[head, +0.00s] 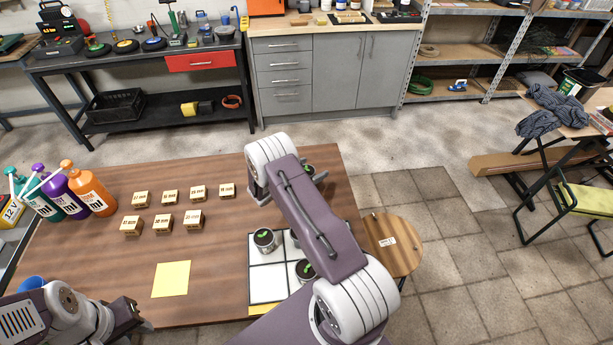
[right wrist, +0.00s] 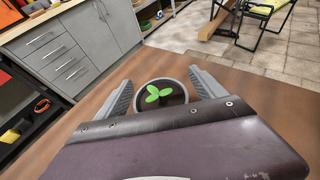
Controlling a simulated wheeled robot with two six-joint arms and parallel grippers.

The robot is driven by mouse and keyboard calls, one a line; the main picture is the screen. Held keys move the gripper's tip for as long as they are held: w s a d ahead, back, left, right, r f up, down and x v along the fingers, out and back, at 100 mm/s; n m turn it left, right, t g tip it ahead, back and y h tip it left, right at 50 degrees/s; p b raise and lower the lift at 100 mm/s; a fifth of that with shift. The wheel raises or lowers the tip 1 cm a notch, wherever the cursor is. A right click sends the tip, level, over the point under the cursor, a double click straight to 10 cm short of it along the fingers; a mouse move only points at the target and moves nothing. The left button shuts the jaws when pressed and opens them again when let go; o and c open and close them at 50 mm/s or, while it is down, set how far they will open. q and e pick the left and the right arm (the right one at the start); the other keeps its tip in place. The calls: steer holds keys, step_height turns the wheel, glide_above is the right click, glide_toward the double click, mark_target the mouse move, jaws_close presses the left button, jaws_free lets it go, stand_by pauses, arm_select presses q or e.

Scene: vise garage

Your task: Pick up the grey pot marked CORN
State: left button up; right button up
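A pot (head: 308,170) with a green sprout stands near the table's far right corner, partly hidden by my right arm. In the right wrist view the round pot (right wrist: 161,93) sits between the two fingers of my right gripper (right wrist: 160,88). The fingers look spread, with a slight gap on the right side. In the head view the right gripper (head: 318,176) is mostly hidden behind its own wrist. No CORN label is readable. My left gripper (head: 138,318) is at the lower left, away from the pots; its fingers are not clear.
A white-celled tray (head: 268,292) holds pots, including a left one (head: 265,241) and a lower one (head: 305,271). Small marked wooden blocks (head: 165,223), a yellow sheet (head: 171,279) and bottles (head: 88,190) occupy the table's left. A round stool (head: 392,252) stands at the right.

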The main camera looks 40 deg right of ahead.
steer(key=c, duration=1.4)
steer(key=shift+r, duration=0.15)
steer(key=shift+r, duration=0.3)
steer(key=r, duration=0.4)
steer(key=shift+s+d, duration=0.3)
steer(key=shift+s, duration=0.1)
steer(key=s+d+r, duration=0.2)
steer(key=s, duration=0.1)
steer(key=s+d+r+b, duration=0.1)
steer(key=s+d+r, duration=0.3)
steer(key=s, duration=0.1)
steer(key=shift+s+d+r, duration=0.1)
steer(key=shift+s+d, duration=0.1)
steer(key=shift+s, duration=0.1)
